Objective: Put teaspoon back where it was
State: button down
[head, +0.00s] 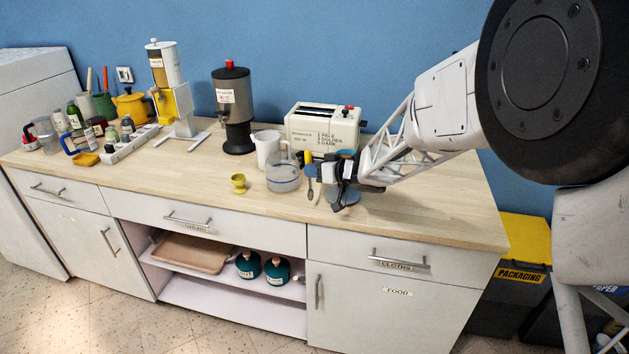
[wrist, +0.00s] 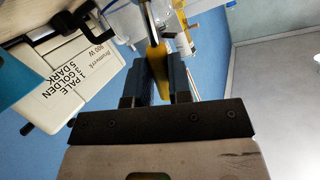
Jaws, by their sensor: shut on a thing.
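My gripper (head: 343,172) is above the right part of the counter, in front of the toaster. In the wrist view, my gripper (wrist: 162,85) is shut on a yellow handle (wrist: 156,62) with a thin grey shaft, which looks like the teaspoon. The teaspoon's bowl cannot be made out there. A grey round base (head: 347,195) is partly hidden below my gripper.
A clear container (head: 283,178), white mug (head: 267,148) and yellow egg cup (head: 238,183) stand left of my gripper. The toaster (head: 323,128) is close behind; it also shows in the wrist view (wrist: 95,75). The counter's right end (head: 440,215) is clear.

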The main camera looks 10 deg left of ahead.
jog(key=shift+f, duration=1.75)
jog(key=c, duration=1)
grip_release()
jog(key=shift+f, duration=0.1)
jog(key=shift+c, duration=0.2)
jog(key=shift+d+r, duration=0.2)
jog(key=v, duration=1.1)
jog(key=shift+s+d, duration=0.15)
jog(key=shift+d, duration=0.15)
jog(key=shift+r, duration=0.15)
